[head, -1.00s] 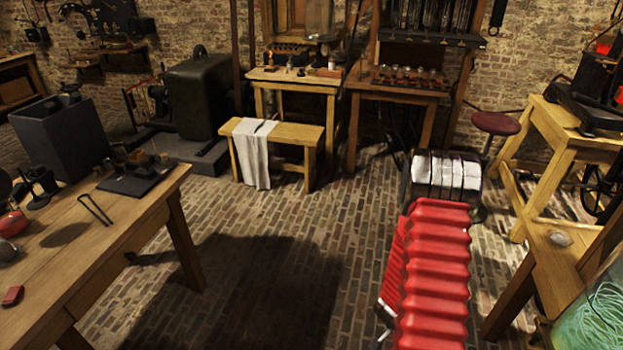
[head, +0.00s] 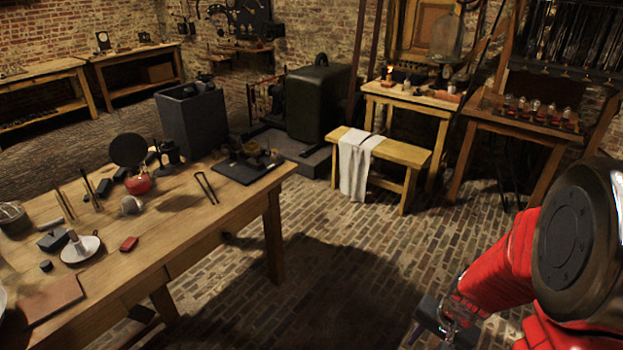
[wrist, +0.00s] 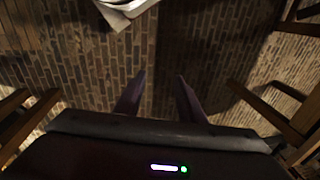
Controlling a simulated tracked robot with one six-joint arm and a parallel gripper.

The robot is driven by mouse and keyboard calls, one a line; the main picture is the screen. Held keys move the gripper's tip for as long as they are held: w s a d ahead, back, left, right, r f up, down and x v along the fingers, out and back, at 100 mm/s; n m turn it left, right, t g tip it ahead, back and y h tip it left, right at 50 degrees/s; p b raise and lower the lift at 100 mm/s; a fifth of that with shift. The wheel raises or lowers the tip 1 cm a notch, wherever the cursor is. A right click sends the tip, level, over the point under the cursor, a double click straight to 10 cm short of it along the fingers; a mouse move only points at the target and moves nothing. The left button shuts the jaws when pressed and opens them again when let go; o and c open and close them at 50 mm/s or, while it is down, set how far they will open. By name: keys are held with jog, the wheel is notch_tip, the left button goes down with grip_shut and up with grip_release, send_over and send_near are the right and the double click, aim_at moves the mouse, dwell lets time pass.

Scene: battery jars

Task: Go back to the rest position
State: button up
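My gripper (wrist: 158,90) shows in the wrist view with its two dark fingers apart and bare brick floor between them. It is open and empty. In the head view my red ribbed arm is at the lower right, with a large dark round joint close to the camera. The dark end of the arm (head: 430,316) is low over the floor there, too small and dim to tell its fingers. No object is touching the fingers.
A wooden workbench (head: 215,222) with tools fills the left. A small bench (head: 400,153) with a white cloth (head: 354,165) stands mid-back; the cloth also shows in the wrist view (wrist: 125,10). A table with jars (head: 525,122) is behind my arm. Floor (head: 350,260) between is clear.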

jog(key=s+a+r+n+t, duration=0.1)
jog(key=s+a+r+n, duration=0.1)
jog(key=r, duration=0.6)
jog(key=s+a+r+n+t, duration=0.1)
jog(key=s+a+r+n, duration=0.2)
jog(key=r, duration=0.6)
jog(key=s+a+r+n+t+h, duration=0.1)
jog(key=s+a+r+n+t, duration=0.1)
jog(key=a+r, duration=0.4)
notch_tip(320, 180, up, 3)
jog(key=shift+s+a+r+n, duration=0.1)
jog(key=shift+s+a+n, duration=0.15)
jog(key=shift+s+n, duration=0.5)
jog(key=shift+s+m, duration=0.2)
jog(key=shift+m, duration=0.05)
jog(key=shift+c, duration=0.6)
jog(key=shift+d, duration=0.1)
